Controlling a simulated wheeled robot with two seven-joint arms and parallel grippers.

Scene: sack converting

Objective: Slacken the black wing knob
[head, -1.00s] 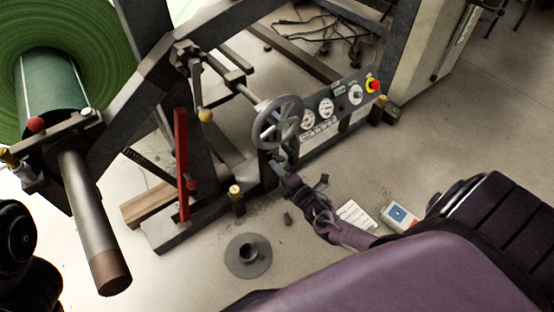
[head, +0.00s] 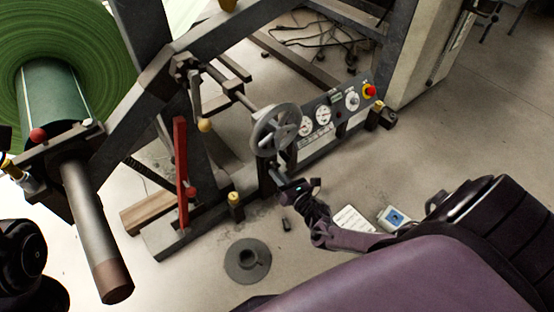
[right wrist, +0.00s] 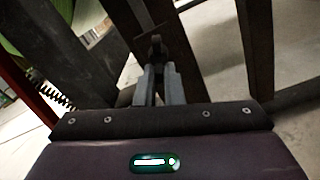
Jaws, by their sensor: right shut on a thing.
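The black wing knob (right wrist: 156,44) shows in the right wrist view between the tips of my right gripper (right wrist: 157,72), in front of a dark upright post. The grey fingers are closed on it from both sides, and only its upper part shows. In the head view my right gripper (head: 279,177) is below the grey handwheel, at the frame's dark post. The knob is too small and hidden to make out there. My left gripper is not in view; only dark parts of my left arm show at the lower left.
The grey handwheel (head: 276,130) stands just above my right gripper. The gauge panel (head: 323,115) with a red button (head: 370,90) is to the right. A red lever (head: 181,160) and a green roll (head: 100,50) are left. A round grey base (head: 247,261) lies on the floor.

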